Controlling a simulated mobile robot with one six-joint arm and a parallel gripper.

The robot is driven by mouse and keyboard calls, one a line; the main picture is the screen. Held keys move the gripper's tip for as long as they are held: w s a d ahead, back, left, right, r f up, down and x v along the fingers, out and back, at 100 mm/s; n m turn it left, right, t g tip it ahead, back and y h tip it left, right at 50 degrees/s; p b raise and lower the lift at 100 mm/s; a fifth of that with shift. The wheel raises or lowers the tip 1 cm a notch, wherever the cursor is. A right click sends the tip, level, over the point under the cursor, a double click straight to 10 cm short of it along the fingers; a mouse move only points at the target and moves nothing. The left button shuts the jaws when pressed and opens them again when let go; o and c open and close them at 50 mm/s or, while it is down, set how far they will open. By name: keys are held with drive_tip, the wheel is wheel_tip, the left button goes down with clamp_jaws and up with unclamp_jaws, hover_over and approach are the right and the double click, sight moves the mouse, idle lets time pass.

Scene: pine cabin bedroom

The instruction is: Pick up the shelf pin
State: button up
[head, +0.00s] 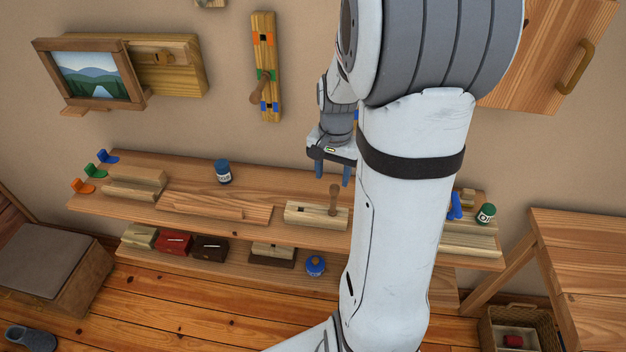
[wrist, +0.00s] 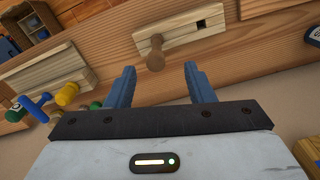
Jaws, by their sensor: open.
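The shelf pin, a brown wooden peg with a rounded knob (head: 334,194), stands upright in a pale wooden block (head: 310,214) on the upper shelf. The block has a dark square hole to the left of the pin. My gripper (head: 333,172) is open, fingers pointing down, above and behind the pin and apart from it. In the wrist view the pin (wrist: 156,54) shows just beyond the gap between the blue fingertips (wrist: 160,72), with nothing between them. The block (wrist: 182,31) with its hole shows there too. The pin's foot is hidden inside the block.
A dark blue jar (head: 223,172) and wooden blocks stand left on the shelf (head: 245,190). A green-capped jar (head: 486,213) and blue piece (head: 454,206) stand right. A wall board (head: 265,60) holds another peg (head: 259,90). My arm hides part of the shelf.

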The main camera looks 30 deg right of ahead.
sight(334, 186)
drive_tip(key=f, duration=0.7)
drive_tip(key=shift+w+d+f, duration=0.15)
drive_tip(key=shift+d+f, duration=0.15)
drive_tip(key=shift+s+d, duration=0.1)
drive_tip(key=shift+s, duration=0.15)
drive_tip(key=shift+w, duration=0.15)
drive_tip(key=c, duration=1)
drive_tip(key=shift+r, duration=5)
